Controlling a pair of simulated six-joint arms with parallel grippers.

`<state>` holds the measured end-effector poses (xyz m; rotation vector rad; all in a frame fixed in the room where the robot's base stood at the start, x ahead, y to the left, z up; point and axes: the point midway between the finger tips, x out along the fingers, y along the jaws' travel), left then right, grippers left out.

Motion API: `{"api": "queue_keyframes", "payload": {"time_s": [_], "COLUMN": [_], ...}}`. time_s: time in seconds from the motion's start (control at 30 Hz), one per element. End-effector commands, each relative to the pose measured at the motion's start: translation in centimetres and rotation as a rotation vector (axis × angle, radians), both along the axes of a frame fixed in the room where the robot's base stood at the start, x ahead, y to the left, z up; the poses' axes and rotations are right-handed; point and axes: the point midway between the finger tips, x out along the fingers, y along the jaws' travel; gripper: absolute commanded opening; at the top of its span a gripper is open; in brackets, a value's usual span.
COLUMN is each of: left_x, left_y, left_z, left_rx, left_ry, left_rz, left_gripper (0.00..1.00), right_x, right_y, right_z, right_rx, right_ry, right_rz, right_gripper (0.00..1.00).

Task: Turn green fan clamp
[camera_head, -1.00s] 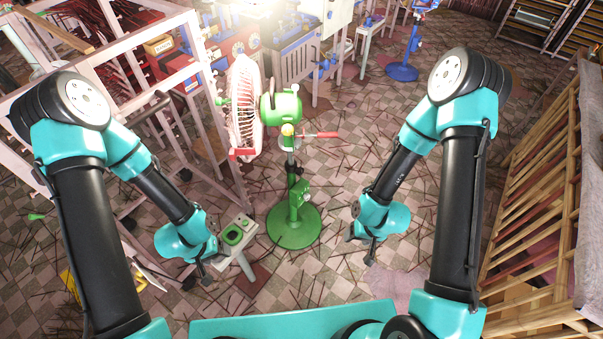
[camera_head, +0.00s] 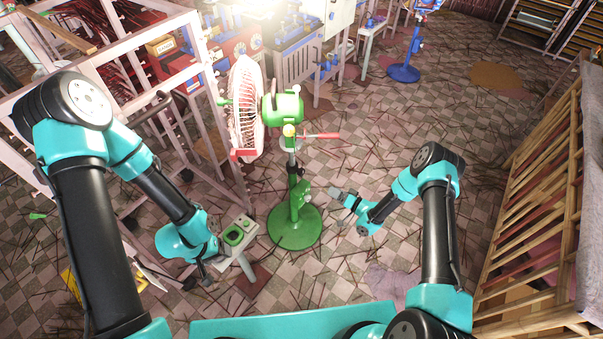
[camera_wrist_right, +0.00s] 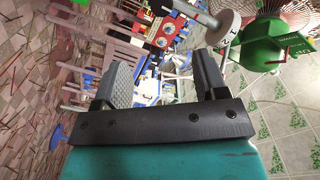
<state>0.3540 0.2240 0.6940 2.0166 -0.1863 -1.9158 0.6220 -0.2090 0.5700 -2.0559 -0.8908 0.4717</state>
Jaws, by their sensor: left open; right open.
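The green fan (camera_head: 284,104) stands upright in the head view, its pole rising from a round green base (camera_head: 294,230). A green clamp-like part (camera_head: 303,193) sits on the lower pole. A red-handled fitting (camera_head: 318,135) sits below the fan's motor. My right gripper (camera_head: 337,193) is open and empty, to the right of the lower pole and apart from it. In the right wrist view its jaws (camera_wrist_right: 165,68) are spread, with a green part of the fan (camera_wrist_right: 268,42) at upper right. My left gripper (camera_head: 206,276) is open and low, left of the base.
A white metal rack (camera_head: 165,75) is at the left. A wooden slatted frame (camera_head: 530,210) borders the right.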

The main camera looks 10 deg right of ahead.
Motion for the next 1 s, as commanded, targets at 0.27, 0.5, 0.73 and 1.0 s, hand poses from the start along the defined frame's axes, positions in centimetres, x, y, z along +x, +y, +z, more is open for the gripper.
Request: {"api": "queue_keyframes", "payload": {"time_s": [0.27,0.5,0.73,1.0], "left_x": [0.0,0.0,0.0,0.0], "left_y": [0.0,0.0,0.0,0.0], "left_z": [0.0,0.0,0.0,0.0], "left_rx": [0.0,0.0,0.0,0.0], "left_ry": [0.0,0.0,0.0,0.0], "left_rz": [0.0,0.0,0.0,0.0], "left_gripper": [0.68,0.68,0.68,0.68], "right_x": [0.0,0.4,2.1,5.2], "right_y": [0.0,0.5,2.5,5.9], "right_z": [0.0,0.0,0.0,0.0], "right_rx": [0.014,0.011,0.011,0.01], "right_ry": [-0.01,-0.01,-0.01,-0.01], "right_rz": [0.007,0.008,0.01,0.009], "right_gripper": [0.66,0.66,0.66,0.66]}}
